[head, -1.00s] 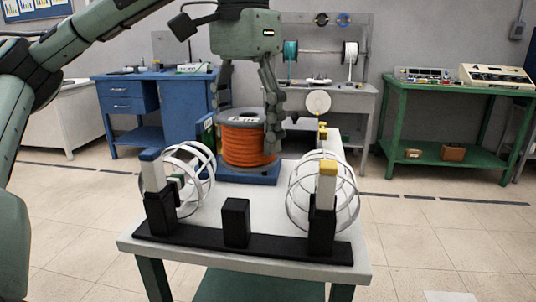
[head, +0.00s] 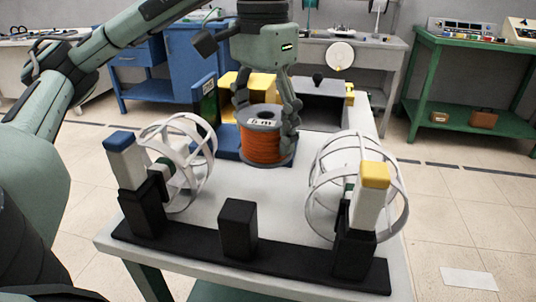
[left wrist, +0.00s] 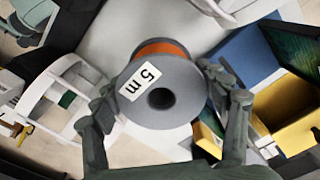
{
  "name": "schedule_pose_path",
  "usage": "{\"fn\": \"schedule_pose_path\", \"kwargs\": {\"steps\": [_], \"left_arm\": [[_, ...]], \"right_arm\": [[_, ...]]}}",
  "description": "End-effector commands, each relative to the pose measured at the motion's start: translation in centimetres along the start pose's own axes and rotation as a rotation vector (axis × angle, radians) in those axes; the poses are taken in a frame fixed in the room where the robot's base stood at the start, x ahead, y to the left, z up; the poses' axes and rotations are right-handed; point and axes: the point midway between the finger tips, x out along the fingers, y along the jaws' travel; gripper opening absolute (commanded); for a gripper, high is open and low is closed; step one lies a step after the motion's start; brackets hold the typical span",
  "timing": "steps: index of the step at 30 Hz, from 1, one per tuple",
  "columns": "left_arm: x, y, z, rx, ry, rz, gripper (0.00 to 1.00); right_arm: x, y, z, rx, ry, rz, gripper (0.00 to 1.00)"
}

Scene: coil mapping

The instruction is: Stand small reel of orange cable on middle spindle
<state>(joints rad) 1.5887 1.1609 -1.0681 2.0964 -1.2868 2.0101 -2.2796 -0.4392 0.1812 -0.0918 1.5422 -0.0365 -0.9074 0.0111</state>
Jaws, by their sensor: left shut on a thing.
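The small reel of orange cable (head: 263,145) has grey flanges and a "5 m" label. My left gripper (head: 266,118) is shut on it from above, a finger on each side. In the left wrist view the reel (left wrist: 160,92) faces the camera with its dark centre hole showing, between the fingers (left wrist: 167,105). I cannot tell whether it touches the table. A black rack (head: 190,250) runs along the front of the table. Its middle stand is a short black block (head: 238,228), empty on top, in front of the reel. My right gripper is not in view.
White wire cages flank the rack's ends, left (head: 188,150) and right (head: 322,190), by blue-topped (head: 122,150) and yellow-topped (head: 370,200) posts. A blue base (head: 228,143) and yellow bin (head: 236,80) are behind the reel. White table (head: 270,195) is clear between the cages.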

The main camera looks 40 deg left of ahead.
Motion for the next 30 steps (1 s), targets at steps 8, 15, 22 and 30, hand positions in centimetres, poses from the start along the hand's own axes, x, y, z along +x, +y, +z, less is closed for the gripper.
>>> {"fn": "schedule_pose_path", "kwargs": {"steps": [8, 15, 22, 30], "left_arm": [[2.8, 0.0, 0.0, 0.000, 0.000, 0.001, 0.31], [4.4, 0.1, 0.1, 0.000, -0.003, 0.002, 0.31], [6.4, 0.0, 0.0, 0.000, -0.001, 0.002, 0.31], [6.7, 0.0, 0.0, -0.001, 0.002, 0.001, 0.31]], "right_arm": [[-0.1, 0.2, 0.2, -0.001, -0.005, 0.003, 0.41], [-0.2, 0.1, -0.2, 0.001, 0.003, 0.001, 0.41], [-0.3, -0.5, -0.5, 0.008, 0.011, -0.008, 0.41], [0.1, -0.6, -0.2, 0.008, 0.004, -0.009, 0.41]]}}
